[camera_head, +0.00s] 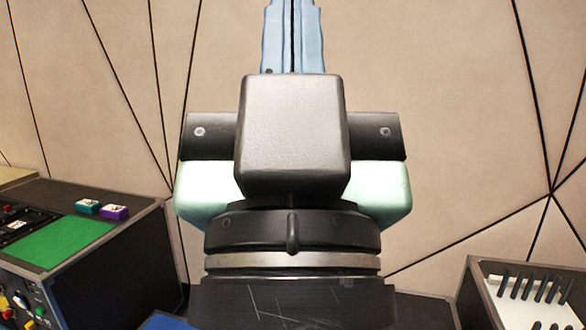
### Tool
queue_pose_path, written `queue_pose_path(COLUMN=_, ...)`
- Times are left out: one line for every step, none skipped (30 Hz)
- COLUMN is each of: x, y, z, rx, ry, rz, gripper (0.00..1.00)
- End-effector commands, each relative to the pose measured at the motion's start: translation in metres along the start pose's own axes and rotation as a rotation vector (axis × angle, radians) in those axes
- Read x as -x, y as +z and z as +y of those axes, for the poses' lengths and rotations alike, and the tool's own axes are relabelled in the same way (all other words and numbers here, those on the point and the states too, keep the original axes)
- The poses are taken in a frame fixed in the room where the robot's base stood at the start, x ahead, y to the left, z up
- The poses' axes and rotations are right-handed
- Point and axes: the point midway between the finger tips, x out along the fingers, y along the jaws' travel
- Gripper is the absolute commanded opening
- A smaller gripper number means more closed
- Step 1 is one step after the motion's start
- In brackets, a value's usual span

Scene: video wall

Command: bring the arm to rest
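My arm stands upright in the middle of the head view, its dark, pale green and grey wrist parts filling the centre. My gripper (292,30) is at the top of the picture and points up, with two light blue fingers side by side. Only a thin dark line shows between the fingers, so it looks shut. The fingertips are cut off by the top edge. I see nothing held in the part that shows.
A dark console (133,243) with a green panel (62,241), coloured buttons, and a teal block (88,206) and a purple block (114,212) stands at left. A white-topped unit with dark slots (535,287) is at lower right. A beige panelled wall (450,130) is behind.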

Motion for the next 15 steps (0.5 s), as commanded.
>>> queue_pose_path(x=-0.024, y=-0.022, z=0.0, rx=0.0, ry=0.0, rz=0.0, gripper=0.0)
queue_pose_path(x=-0.031, y=-0.029, z=0.0, rx=0.0, ry=0.0, rz=0.0, gripper=0.0)
queue_pose_path(x=-0.04, y=-0.037, z=0.0, rx=0.0, ry=0.0, rz=0.0, gripper=0.0)
queue_pose_path(x=-0.046, y=-0.044, z=0.0, rx=0.0, ry=0.0, rz=0.0, gripper=0.0)
queue_pose_path(x=-0.053, y=-0.05, z=0.0, rx=0.0, ry=0.0, rz=0.0, gripper=0.0)
queue_pose_path(x=-0.061, y=-0.058, z=0.0, rx=0.0, ry=-0.001, rz=0.0, gripper=0.0)
queue_pose_path(x=-0.067, y=-0.064, z=0.0, rx=0.0, ry=-0.001, rz=0.0, gripper=0.0)
queue_pose_path(x=-0.073, y=-0.069, z=0.0, rx=0.0, ry=-0.001, rz=0.0, gripper=0.0)
queue_pose_path(x=-0.079, y=-0.075, z=0.0, rx=0.0, ry=-0.001, rz=0.0, gripper=0.0)
queue_pose_path(x=-0.084, y=-0.079, z=0.0, rx=0.0, ry=-0.001, rz=0.0, gripper=0.0)
queue_pose_path(x=-0.087, y=-0.083, z=0.0, rx=-0.001, ry=-0.001, rz=0.0, gripper=0.0)
queue_pose_path(x=-0.092, y=-0.087, z=0.0, rx=-0.001, ry=-0.001, rz=0.0, gripper=0.0)
queue_pose_path(x=-0.094, y=-0.089, z=0.0, rx=-0.001, ry=-0.001, rz=0.0, gripper=0.0)
queue_pose_path(x=-0.096, y=-0.091, z=0.0, rx=-0.001, ry=-0.001, rz=0.0, gripper=0.0)
queue_pose_path(x=-0.098, y=-0.093, z=0.0, rx=-0.001, ry=-0.001, rz=0.0, gripper=0.0)
